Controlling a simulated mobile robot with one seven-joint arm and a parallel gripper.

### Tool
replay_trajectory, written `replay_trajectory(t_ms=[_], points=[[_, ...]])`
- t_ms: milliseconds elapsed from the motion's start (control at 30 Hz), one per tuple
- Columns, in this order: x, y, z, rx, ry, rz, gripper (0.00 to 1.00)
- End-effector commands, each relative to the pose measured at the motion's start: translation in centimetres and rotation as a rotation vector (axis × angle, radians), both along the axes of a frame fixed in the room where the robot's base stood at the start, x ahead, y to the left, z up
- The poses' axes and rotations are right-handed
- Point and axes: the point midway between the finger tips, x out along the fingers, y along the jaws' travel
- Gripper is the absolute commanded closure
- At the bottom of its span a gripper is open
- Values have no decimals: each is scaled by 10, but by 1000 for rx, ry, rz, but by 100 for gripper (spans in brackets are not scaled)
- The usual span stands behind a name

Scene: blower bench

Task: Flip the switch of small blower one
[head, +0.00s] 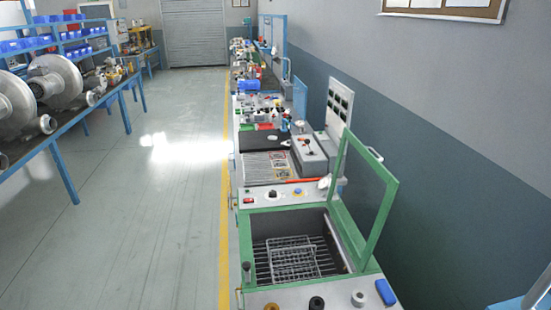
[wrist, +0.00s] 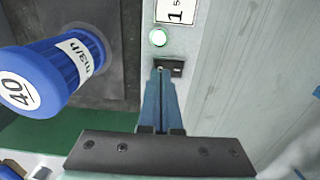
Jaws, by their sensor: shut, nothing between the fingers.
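In the wrist view my gripper (wrist: 160,72) is shut and empty, its blue fingers together and pointing up the picture. The fingertips are over a small black switch (wrist: 177,66) on a light grey panel and hide part of it. I cannot tell whether they touch it, or which way the switch is set. A pale round lamp or button (wrist: 157,37) is just above the switch. Above that is a white label (wrist: 175,10) that reads "1 s", cut off by the picture edge. My gripper does not show in the head view.
The head view shows a green-framed open lid (head: 375,190) over a bin with a wire basket (head: 290,258). Blower housings (head: 55,80) fill the left bench; the floor (head: 150,220) between is clear.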

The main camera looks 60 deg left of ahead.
Motion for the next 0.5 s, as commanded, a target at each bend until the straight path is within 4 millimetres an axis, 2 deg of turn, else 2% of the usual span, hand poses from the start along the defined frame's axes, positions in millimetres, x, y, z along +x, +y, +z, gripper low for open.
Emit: replay_trajectory(t_ms=[500], points=[[0, 0, -9, 0, 0, 0, 100]])
